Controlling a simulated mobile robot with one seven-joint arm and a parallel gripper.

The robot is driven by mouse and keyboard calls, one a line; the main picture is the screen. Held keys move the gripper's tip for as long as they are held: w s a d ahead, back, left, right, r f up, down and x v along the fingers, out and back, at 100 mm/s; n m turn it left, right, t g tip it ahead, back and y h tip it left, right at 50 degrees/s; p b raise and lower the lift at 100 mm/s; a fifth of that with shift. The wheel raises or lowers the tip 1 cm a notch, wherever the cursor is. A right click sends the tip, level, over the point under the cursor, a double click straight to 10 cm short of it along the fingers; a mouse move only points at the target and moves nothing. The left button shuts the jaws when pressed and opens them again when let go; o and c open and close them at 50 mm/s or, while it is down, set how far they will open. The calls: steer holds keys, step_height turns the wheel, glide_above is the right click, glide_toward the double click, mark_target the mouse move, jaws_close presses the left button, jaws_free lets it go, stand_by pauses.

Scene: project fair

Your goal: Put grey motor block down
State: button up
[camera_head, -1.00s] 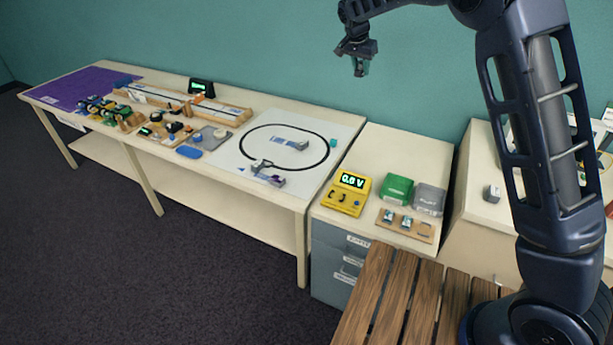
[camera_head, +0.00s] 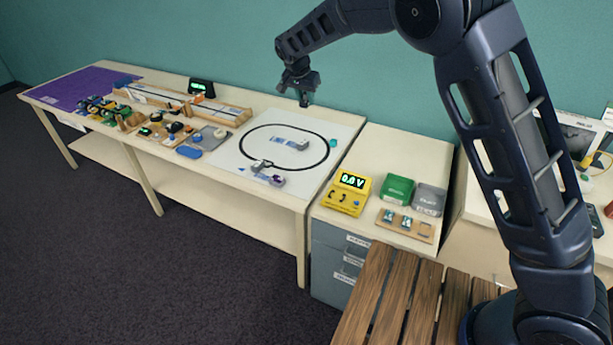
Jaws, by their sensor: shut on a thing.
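My gripper (camera_head: 301,93) is at the upper middle of the head view, pointing down. It is shut on the grey motor block (camera_head: 304,101). Only a small dark bit of the block shows below the fingers, and the rest is hidden by them. In the picture, the gripper is above the back right part of the white track sheet (camera_head: 323,127) on the long table, apart from the surface.
The sheet has a black oval line, a small grey car (camera_head: 299,144) and another build (camera_head: 268,175) at its front. A yellow meter (camera_head: 348,193), green box (camera_head: 397,189), grey box (camera_head: 430,199) and wooden holder (camera_head: 404,225) stand on the cabinet. Several builds crowd the long table's left.

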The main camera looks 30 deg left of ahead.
mark_target(307, 173)
step_height(307, 173, down, 32)
steer(key=shift+r, duration=0.2)
stand_by(0.5)
steer(key=shift+f, duration=0.1)
steer(key=o, duration=1)
steer(key=v, duration=1.2)
steer(key=shift+w, duration=0.1)
